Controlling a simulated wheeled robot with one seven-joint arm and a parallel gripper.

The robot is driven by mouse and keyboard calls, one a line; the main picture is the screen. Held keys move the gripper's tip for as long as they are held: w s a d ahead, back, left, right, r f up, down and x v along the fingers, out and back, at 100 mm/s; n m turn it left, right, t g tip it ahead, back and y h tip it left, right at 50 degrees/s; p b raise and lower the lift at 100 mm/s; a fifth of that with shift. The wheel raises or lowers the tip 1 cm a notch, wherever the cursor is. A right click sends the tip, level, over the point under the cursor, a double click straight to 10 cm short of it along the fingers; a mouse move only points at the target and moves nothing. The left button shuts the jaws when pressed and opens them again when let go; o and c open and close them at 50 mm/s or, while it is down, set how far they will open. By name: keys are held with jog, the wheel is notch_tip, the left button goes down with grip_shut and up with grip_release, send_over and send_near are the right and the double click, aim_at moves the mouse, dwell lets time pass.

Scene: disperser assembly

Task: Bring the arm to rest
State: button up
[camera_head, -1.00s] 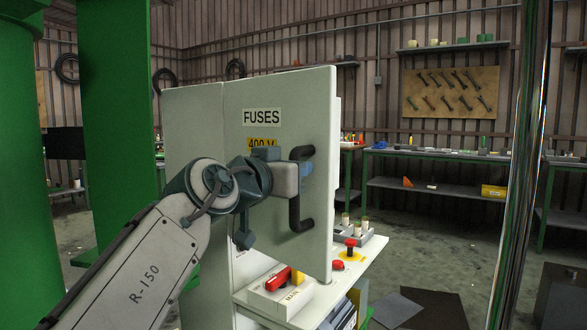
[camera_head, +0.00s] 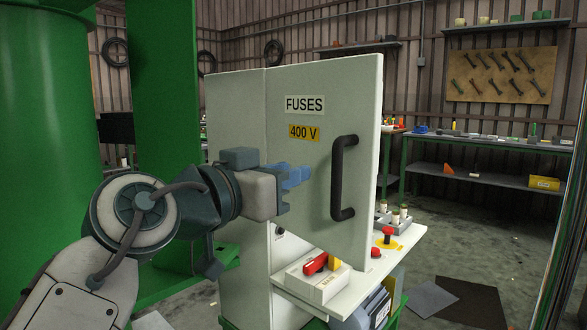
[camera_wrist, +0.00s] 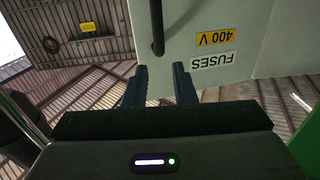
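My gripper (camera_head: 298,176) is in front of the pale fuse cabinet door (camera_head: 300,225), left of its dark handle (camera_head: 344,178) and apart from it. In the wrist view the two fingers of my gripper (camera_wrist: 160,72) stand apart with nothing held between them. The handle also shows there (camera_wrist: 158,28), just beyond the fingers. The door bears a FUSES label (camera_head: 305,104) and a yellow 400 V label (camera_head: 304,132). I cannot tell whether the door is fully shut.
Below the door is a ledge with a red switch (camera_head: 316,263), a red button (camera_head: 388,235) and a grey fuse tray (camera_head: 394,219). A green column (camera_head: 165,120) stands at the left. A workbench (camera_head: 480,186) is at the back right. Floor to the right is partly clear.

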jog(key=s+d+m+g+p, duration=0.1)
jog(key=d+g+p, duration=0.45)
jog(key=d, duration=1.05)
jog(key=s+d+f+n+g+y+p, duration=0.1)
jog(key=s+d+f+g+y+p, duration=0.25)
jog(key=d, duration=0.35)
jog(key=s+d+f+n+g+y+p, duration=0.1)
jog(key=s+d+f+g+y+p, duration=0.2)
jog(key=d, duration=0.5)
jog(key=s+a+f+n+y+p, duration=0.2)
jog(key=a+f+n+y+p, duration=0.15)
jog(key=a+f+p, duration=0.55)
jog(key=a+r+n+t+y+p, duration=0.1)
jog(key=a+r+n+p, duration=0.3)
jog(key=a, duration=0.6)
notch_tip(320, 180, up, 2)
jog(key=y+p, duration=0.1)
jog(key=p, duration=0.2)
jog(key=shift+s+r+t+y, duration=0.15)
jog(key=shift+s+t+y, duration=0.15)
jog(key=shift+s+t, duration=0.1)
